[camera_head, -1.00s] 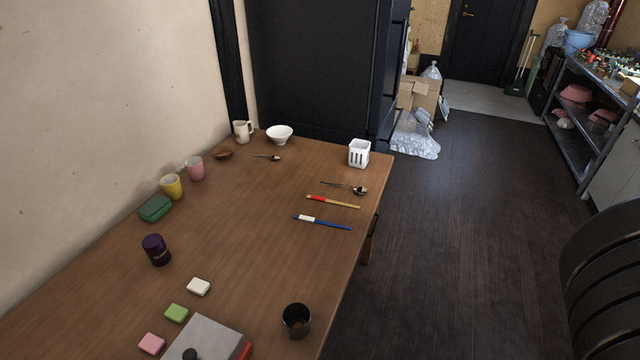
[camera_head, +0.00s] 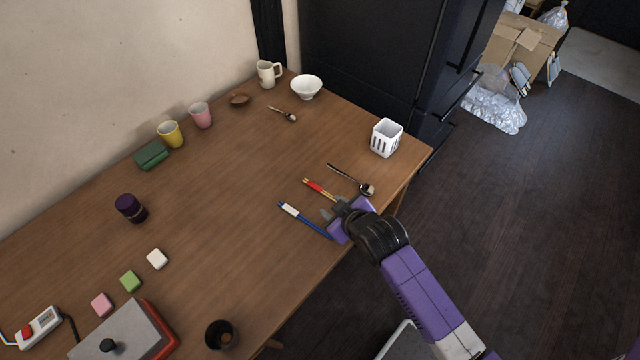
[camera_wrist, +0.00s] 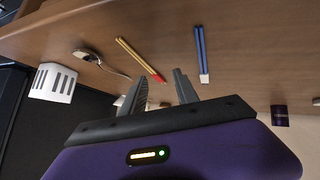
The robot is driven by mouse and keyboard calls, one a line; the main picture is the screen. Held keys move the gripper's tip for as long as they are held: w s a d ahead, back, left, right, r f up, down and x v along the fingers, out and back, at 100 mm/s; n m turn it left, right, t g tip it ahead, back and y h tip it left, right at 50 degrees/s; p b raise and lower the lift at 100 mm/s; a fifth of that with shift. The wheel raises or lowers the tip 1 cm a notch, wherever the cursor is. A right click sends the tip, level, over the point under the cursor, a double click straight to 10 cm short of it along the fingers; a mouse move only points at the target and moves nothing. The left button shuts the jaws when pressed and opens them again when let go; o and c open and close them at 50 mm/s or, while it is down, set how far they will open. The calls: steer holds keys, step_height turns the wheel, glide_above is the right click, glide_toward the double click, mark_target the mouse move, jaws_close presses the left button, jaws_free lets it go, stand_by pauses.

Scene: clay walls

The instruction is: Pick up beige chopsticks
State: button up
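The beige chopsticks (camera_head: 313,186) with a red and yellow end lie on the wooden table (camera_head: 225,190) near its right edge. In the head view my gripper (camera_head: 334,207) is over their near part and hides it. The wrist view shows the beige chopsticks (camera_wrist: 136,56) with their red end near the space ahead of the fingers. My gripper (camera_wrist: 160,83) is open, its two fingers apart with nothing between them. I cannot tell how high it is above the table.
Blue chopsticks (camera_head: 303,220) with a white end lie close by on the near side. A ladle-like spoon (camera_head: 352,180) lies on the far side, with a white slotted holder (camera_head: 386,138) beyond. A black cup (camera_head: 221,334) stands at the table's front.

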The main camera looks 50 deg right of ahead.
mark_target(333, 199)
steer(key=w+d+g+p, duration=0.1)
steer(key=w+d+g, duration=0.1)
steer(key=w+d+g+y+p, duration=0.1)
steer(key=w+d+g, duration=0.1)
steer(key=g, duration=0.1)
steer(key=shift+d+r, duration=0.2)
steer(key=shift+d, duration=0.15)
step_height(333, 199, up, 4)
steer(key=g+y, duration=0.1)
steer(key=g+y+p, duration=0.1)
steer(key=g, duration=0.1)
steer(key=shift+w+r+n+g, duration=0.1)
steer(key=shift+r+n+g, duration=0.1)
steer(key=shift+n+g, duration=0.15)
steer(key=shift+y, duration=0.3)
steer(key=shift+s+f+p, duration=0.2)
steer(key=shift+f+p, duration=0.15)
steer(key=shift+f, duration=1.5)
steer(key=shift+s+f+p, duration=0.2)
steer(key=shift+f+p, duration=0.1)
steer(key=shift+f, duration=1.5)
jaws_close()
